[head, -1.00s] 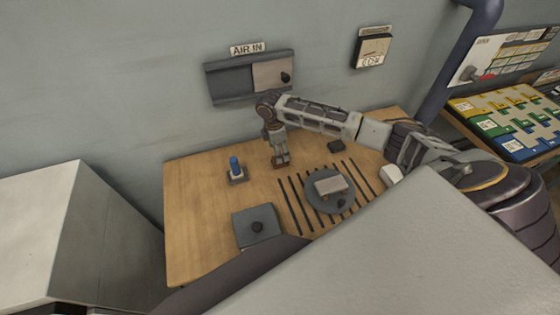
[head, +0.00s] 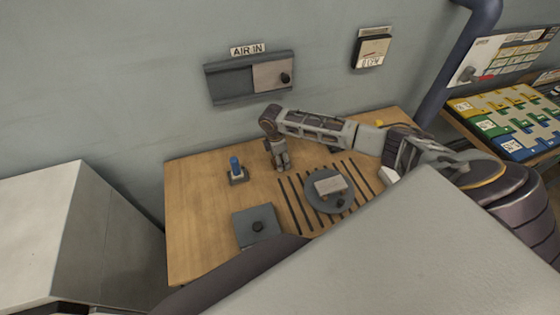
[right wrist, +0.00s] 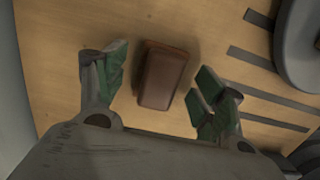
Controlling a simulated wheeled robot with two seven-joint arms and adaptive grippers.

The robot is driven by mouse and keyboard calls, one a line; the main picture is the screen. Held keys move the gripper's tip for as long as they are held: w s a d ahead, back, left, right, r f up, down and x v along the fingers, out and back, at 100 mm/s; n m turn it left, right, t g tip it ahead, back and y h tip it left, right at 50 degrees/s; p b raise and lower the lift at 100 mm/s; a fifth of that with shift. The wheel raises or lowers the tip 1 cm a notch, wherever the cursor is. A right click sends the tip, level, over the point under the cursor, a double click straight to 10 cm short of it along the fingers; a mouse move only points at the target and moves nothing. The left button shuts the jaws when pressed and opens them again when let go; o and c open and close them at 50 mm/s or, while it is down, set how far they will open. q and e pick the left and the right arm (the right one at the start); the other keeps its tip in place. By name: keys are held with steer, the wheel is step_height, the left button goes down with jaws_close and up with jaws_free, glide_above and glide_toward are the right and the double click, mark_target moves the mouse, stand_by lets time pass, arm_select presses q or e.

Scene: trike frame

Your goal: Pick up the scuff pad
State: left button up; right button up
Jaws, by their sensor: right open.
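A reddish-brown block, which looks like the scuff pad (right wrist: 163,75), lies flat on the wooden table in the right wrist view. My right gripper (right wrist: 160,88) is open around it, with green-padded fingers to its left and right. Gaps show between the fingers and the pad's sides. In the head view the right gripper (head: 280,165) points down at the table's back part, and the pad is hidden or too small to make out there. My left gripper is not in view.
A blue-topped peg (head: 236,168) on a dark base stands left of the gripper. A round grey plate (head: 324,203) bears a light block over dark slots. A dark square plate with a knob (head: 258,227) lies in front. The wall stands close behind.

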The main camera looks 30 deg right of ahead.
steer(key=c, duration=1.1)
steer(key=shift+r+b, duration=0.3)
steer(key=shift+r, duration=4.7)
steer(key=o, duration=0.4)
steer(key=c, duration=0.3)
